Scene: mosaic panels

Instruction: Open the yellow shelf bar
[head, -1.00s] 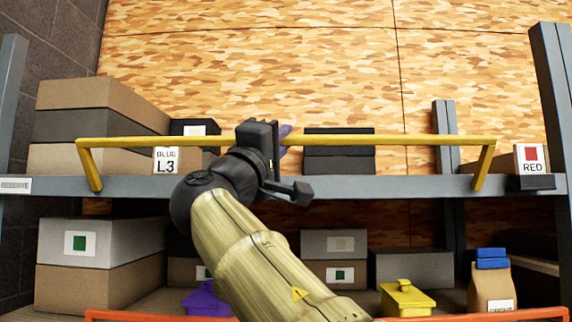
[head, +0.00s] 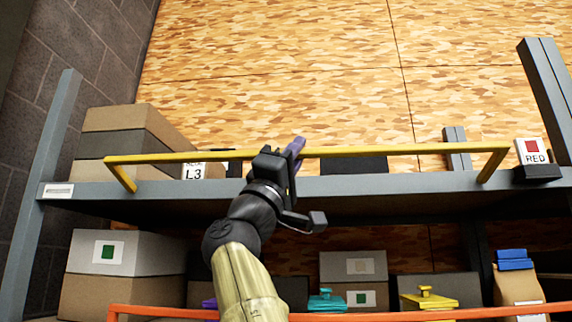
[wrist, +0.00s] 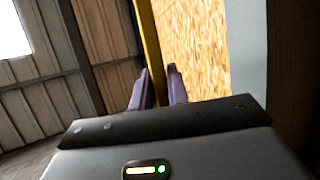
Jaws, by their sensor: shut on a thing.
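The yellow shelf bar (head: 400,152) runs along the front of the grey upper shelf in the head view. Its two angled end arms reach to the shelf edge. My gripper (head: 294,150) is at the middle of the bar, its purple fingers on it. In the wrist view the yellow bar (wrist: 151,40) passes between the two purple fingers (wrist: 158,88), which are shut on it. My gripper's body hides part of the bar in the head view.
Grey posts (head: 545,90) stand at the ends.

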